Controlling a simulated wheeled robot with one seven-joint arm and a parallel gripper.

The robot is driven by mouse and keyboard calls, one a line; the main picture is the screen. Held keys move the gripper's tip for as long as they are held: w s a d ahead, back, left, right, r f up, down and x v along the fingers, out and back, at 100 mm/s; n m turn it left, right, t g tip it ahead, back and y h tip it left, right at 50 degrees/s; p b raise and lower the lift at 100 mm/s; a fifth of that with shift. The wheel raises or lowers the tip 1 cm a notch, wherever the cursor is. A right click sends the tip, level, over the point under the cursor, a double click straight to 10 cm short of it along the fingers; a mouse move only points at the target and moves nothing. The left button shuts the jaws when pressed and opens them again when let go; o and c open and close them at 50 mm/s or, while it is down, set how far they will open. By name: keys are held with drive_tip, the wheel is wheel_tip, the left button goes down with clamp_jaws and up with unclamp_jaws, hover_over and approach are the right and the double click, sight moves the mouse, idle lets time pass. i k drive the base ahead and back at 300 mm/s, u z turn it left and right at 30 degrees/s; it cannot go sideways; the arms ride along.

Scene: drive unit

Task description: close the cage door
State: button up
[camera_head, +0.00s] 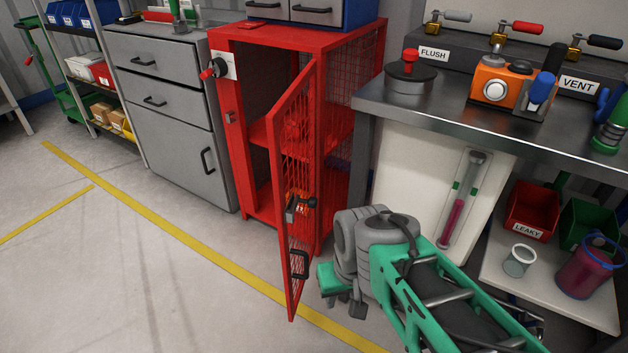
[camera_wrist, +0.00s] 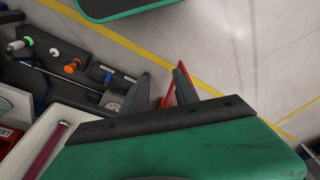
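The red cage (camera_head: 252,200) stands between the grey drawer cabinet and the steel bench. Its mesh door (camera_head: 290,180) is hinged on the right and stands open, swung out over the floor. A black pull handle (camera_head: 299,264) is low on the door, with a latch (camera_head: 297,208) above it. My gripper (camera_head: 335,287) is low, just right of the door's free edge; its fingers are mostly hidden in the head view. In the wrist view, my gripper (camera_wrist: 161,82) has its two fingers apart. A red strip of the cage or door shows between them; contact cannot be told.
The steel bench (camera_head: 460,105) with valves is right of the cage, close to my arm. Its lower shelf (camera_head: 545,290) holds bins and cups. The grey drawer cabinet (camera_head: 170,120) is left. The floor (camera_head: 110,270) in front is clear, with yellow lines.

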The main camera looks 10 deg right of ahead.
sight(309, 73)
drive_tip(key=i, duration=0.3)
drive_tip(key=u, duration=0.75)
drive_tip(key=k, duration=1)
drive_tip(key=u, duration=1.6)
drive_tip(key=i, duration=1)
drive_tip(key=z, duration=1.25)
drive_tip(key=i, duration=0.7)
drive_tip(key=z, duration=0.8)
